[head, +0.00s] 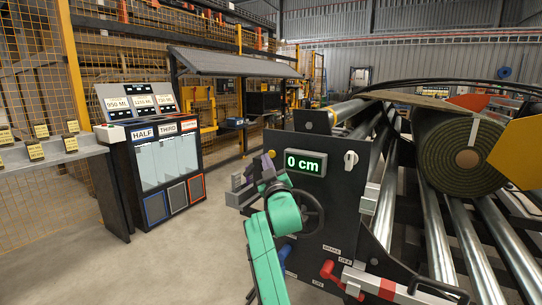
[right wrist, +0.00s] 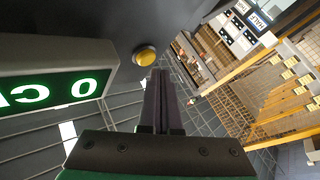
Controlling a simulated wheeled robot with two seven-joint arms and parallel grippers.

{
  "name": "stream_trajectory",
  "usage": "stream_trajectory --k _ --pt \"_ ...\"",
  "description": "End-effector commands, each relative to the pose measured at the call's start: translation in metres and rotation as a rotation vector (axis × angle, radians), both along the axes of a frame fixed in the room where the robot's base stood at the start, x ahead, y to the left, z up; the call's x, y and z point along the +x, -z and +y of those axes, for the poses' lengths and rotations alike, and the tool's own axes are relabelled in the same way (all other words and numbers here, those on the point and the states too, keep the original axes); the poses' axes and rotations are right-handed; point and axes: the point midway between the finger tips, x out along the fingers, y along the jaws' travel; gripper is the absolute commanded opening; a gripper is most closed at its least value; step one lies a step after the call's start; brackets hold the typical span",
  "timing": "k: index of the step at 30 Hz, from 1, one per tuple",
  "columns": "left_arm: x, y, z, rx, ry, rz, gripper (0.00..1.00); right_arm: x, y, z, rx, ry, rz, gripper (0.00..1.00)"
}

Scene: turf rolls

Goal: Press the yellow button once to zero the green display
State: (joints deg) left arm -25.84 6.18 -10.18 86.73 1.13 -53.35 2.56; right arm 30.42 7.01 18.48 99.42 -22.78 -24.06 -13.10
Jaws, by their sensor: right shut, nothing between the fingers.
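The green display (head: 305,163) on the dark machine panel reads "0 cm". It also shows upside down and cut off at the left of the right wrist view (right wrist: 50,92). The round yellow button (right wrist: 145,56) sits on the dark panel beside the display. My right gripper (head: 268,162) is shut and empty, left of the display. In the right wrist view its fingertips (right wrist: 160,73) are close to the button; I cannot tell whether they touch it. My left gripper is not in view.
A black handwheel (head: 312,212) is below the display, and a white knob (head: 350,159) is to its right. A red lever (head: 329,270) sits lower down. A turf roll (head: 455,160) lies on metal rollers at right.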

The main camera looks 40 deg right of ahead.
Motion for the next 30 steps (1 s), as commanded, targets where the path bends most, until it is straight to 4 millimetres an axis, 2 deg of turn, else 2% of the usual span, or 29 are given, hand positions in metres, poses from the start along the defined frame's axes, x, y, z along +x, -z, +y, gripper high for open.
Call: stream_trajectory --k 5,18,30 --pt "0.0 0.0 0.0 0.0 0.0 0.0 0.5 -0.001 0.0 0.005 0.0 -0.002 -0.001 0.0" --pt "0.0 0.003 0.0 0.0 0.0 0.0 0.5 -0.013 0.001 0.045 0.002 -0.001 0.0 0.0" --pt "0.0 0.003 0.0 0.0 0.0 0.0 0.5 -0.014 0.0 0.048 0.0 0.0 0.0 0.0"
